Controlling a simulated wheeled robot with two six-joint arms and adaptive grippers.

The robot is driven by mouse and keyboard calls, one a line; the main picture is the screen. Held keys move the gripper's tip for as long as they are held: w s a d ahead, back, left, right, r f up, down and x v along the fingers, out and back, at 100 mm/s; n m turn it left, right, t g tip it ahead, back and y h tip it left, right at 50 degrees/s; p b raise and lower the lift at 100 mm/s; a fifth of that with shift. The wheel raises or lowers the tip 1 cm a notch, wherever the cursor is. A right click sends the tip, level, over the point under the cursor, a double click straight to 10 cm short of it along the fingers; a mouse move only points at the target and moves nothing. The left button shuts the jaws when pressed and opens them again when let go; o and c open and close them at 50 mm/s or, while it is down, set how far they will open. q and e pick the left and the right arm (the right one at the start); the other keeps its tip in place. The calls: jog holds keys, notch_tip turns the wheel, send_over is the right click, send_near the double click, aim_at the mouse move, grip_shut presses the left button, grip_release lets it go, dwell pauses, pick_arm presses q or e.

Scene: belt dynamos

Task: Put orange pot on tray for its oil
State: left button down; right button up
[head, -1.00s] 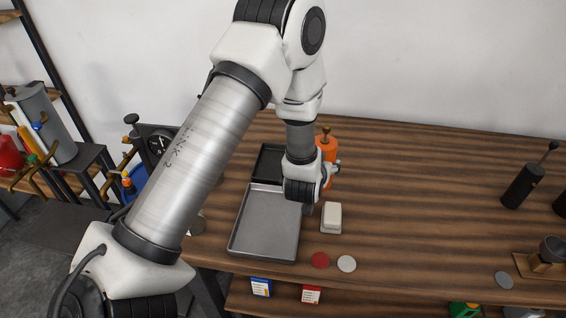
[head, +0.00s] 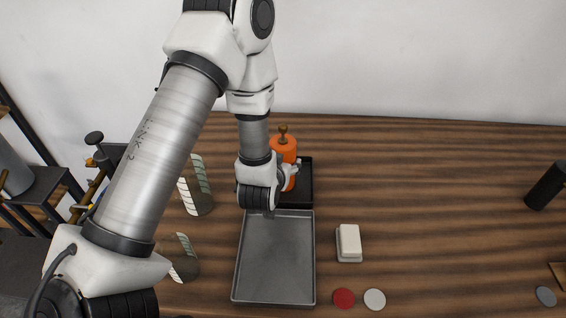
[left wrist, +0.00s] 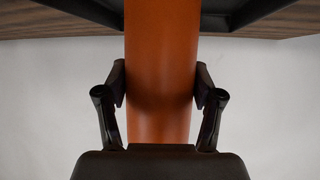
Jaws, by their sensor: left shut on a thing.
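The orange pot (head: 284,148), a cylinder with a brass-coloured knob on top, is upright in my left gripper (head: 288,176). In the left wrist view the two fingers of the gripper (left wrist: 160,84) press on both sides of the orange pot (left wrist: 161,40). The pot stands in front of or over a small black tray (head: 306,180) at the back. The gripper hides the pot's lower part, so I cannot tell whether its base touches the tray. A larger grey metal tray (head: 275,262) lies empty just in front. My right gripper is out of view.
A white block on a small dish (head: 349,242) is right of the grey tray. A red disc (head: 343,298) and a pale disc (head: 375,299) lie at the front. A black grinder-like cylinder (head: 546,186) is far right. The middle right is clear.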

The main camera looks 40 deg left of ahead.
pick_arm(q)
jog(key=shift+w, duration=0.3)
jog(key=shift+c, duration=2.2)
grip_release()
jog(key=shift+s+a+f, duration=0.1)
jog(key=shift+a, duration=0.05)
jog(key=shift+o, duration=1.4)
jog(key=shift+s, duration=0.2)
jog(key=shift+s+r, duration=0.15)
jog(key=shift+r, duration=0.1)
jog(key=shift+f, duration=0.1)
jog(key=shift+s+d+r, duration=0.15)
jog(key=shift+d+r, duration=0.05)
jog(key=shift+b+v, duration=0.3)
jog(key=shift+v, duration=0.55)
jog(key=p+v, duration=0.9)
jog(key=p, duration=0.4)
jog(key=shift+s+r, duration=0.2)
jog(key=shift+s, duration=0.1)
jog(key=shift+w+a, duration=0.1)
